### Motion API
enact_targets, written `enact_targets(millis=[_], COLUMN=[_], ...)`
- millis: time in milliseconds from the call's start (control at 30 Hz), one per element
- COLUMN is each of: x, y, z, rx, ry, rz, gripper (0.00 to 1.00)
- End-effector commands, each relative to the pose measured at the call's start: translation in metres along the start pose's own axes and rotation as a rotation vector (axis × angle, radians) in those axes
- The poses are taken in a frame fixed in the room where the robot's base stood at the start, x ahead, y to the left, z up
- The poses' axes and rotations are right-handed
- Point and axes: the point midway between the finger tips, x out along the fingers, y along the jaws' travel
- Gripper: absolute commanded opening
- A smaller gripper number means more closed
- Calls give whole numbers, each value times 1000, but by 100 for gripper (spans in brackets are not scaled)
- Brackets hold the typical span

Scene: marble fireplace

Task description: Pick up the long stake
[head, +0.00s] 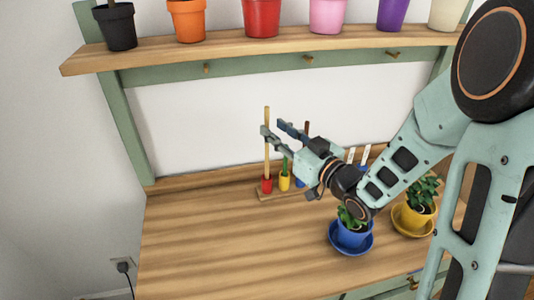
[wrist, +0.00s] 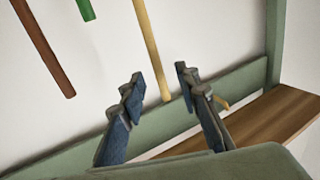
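The long stake is a thin tan rod (head: 267,115) standing upright in a red base (head: 267,185) at the left of a small wooden rack. Shorter green (head: 285,164) and brown (head: 307,126) stakes stand to its right. My gripper (head: 273,128) is open at the upper part of the tan stake, and one finger overlaps it in the head view. The wrist view appears upside down; there the tan stake (wrist: 148,45) runs down between the two open fingers (wrist: 159,72). I cannot tell whether a finger touches it. The green (wrist: 86,9) and brown (wrist: 44,48) stakes lie left of the fingers.
A yellow base (head: 284,183) holds the green stake. Potted plants in blue (head: 352,234) and yellow (head: 413,219) pots stand beneath and beside my arm. An upper shelf (head: 225,49) with several coloured pots runs above. The table's left part (head: 200,240) is clear.

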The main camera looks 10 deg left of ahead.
Motion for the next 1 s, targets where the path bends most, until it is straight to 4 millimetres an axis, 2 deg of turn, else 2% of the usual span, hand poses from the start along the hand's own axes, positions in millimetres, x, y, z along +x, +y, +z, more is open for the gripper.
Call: enact_targets(millis=[100,233,533,567,833,1000], x=[20,37,44,44,44,44], y=[0,1,2,2,2,2], z=[1,2,1,1,1,1], rx=[0,-1,-1,-1,-1,-2], ry=[0,-1,0,0,0,0], rz=[-3,-2,1,1,1,1], gripper=[30,30,30,29,0,0])
